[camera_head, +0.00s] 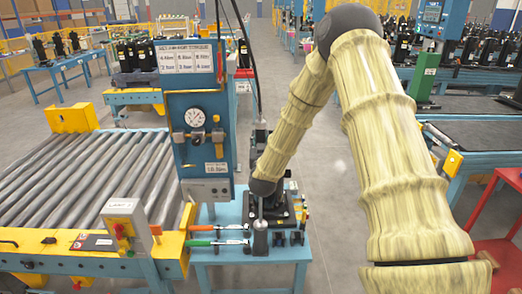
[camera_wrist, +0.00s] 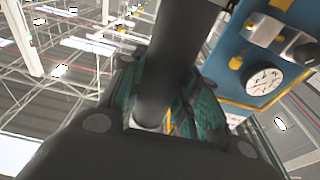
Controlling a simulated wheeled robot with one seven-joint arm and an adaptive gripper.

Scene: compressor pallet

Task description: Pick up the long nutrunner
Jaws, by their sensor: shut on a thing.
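The long nutrunner, a thick dark cylinder (camera_wrist: 175,50), runs down from the top of the wrist view between the fingers of my gripper (camera_wrist: 167,98). The teal finger pads press in on both sides of it. Its lower end shows a pale rim, and the rest leaves the picture at the top. In the head view, my arm's dark wrist is low beside the blue gauge panel, above the blue table. There the fingers and the held tool are hard to make out.
The blue panel with a round gauge (camera_head: 195,117) stands close left of my wrist. A roller conveyor (camera_head: 75,175) lies left. Grey floor is open behind.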

